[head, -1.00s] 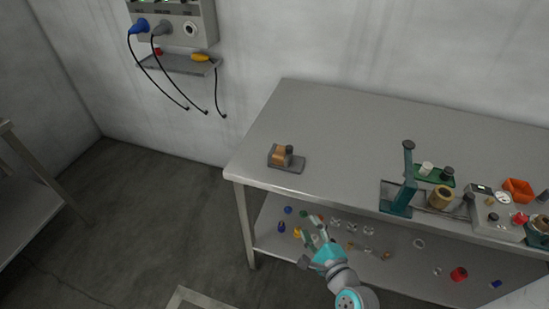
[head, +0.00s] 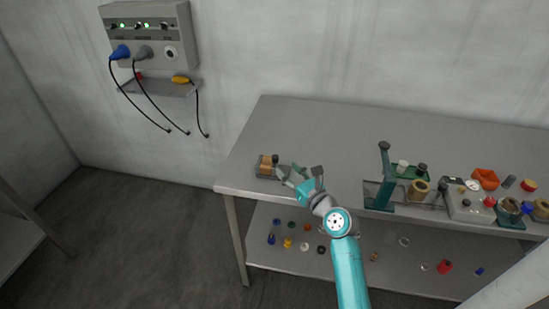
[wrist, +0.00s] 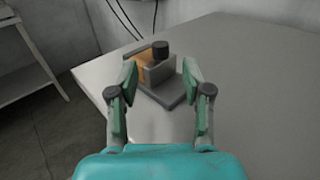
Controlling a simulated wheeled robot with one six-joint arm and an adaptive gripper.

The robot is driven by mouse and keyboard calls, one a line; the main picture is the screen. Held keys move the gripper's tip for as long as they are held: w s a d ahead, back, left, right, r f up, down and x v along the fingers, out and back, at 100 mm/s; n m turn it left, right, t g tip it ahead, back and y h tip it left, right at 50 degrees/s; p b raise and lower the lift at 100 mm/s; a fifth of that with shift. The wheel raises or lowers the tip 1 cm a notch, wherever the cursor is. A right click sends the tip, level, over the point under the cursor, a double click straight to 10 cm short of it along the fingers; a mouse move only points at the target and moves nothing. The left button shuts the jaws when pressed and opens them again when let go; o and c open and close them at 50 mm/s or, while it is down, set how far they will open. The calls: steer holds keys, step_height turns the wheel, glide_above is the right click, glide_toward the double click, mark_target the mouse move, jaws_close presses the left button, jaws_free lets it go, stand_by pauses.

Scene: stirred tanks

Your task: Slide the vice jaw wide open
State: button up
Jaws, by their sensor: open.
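A small grey vice with an orange-brown block (head: 267,164) stands near the left end of the bench top. In the wrist view the vice's grey base plate (wrist: 176,96) and upright jaw (wrist: 160,70) show, with a black knob (wrist: 160,48) on top and the orange-brown block (wrist: 143,72) at its left. My gripper (head: 302,174) is over the bench just right of the vice in the head view. In the wrist view my gripper (wrist: 160,82) is open and empty, with the vice ahead between its green-padded fingers. I see no contact. The fingers partly hide the vice's right part in the head view.
The grey bench top (head: 320,125) is clear behind the vice. To the right stand a teal press (head: 383,180), a green tray (head: 411,173), an orange bin (head: 485,178) and a grey control box (head: 468,203). The lower shelf (head: 340,270) holds several small coloured parts.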

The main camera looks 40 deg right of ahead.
mark_target(276, 156)
steer(key=w, duration=0.5)
steer(key=w+d, duration=0.1)
steer(key=w, duration=0.2)
jaws_close()
steer(key=shift+d, duration=0.1)
